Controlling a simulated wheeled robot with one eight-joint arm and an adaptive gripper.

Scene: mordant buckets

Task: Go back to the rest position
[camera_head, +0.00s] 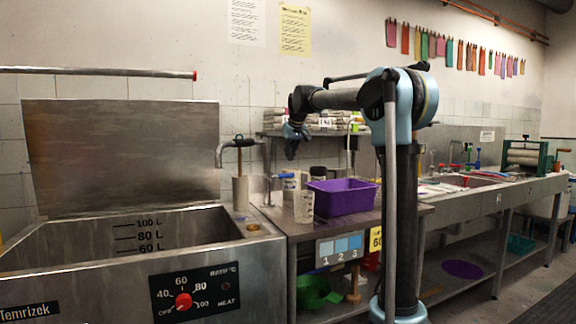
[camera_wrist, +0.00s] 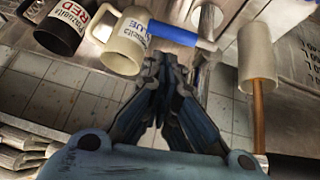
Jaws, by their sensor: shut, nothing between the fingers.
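My gripper (camera_head: 292,150) hangs from the raised arm, above the counter and in front of the wall shelf. In the wrist view my gripper (camera_wrist: 167,62) points away from the camera, its dark fingers together with nothing held between them. My arm (camera_head: 350,97) reaches left from its upright column.
A steel tank (camera_head: 215,285) stands left. A purple bin (camera_head: 352,199) and clear beaker (camera_head: 303,207) stand on the counter. The wrist view shows a dark RED mug (camera_wrist: 58,32), a cream BLUE mug (camera_wrist: 120,52) and a pale cylinder (camera_wrist: 257,55). Air around my gripper looks clear.

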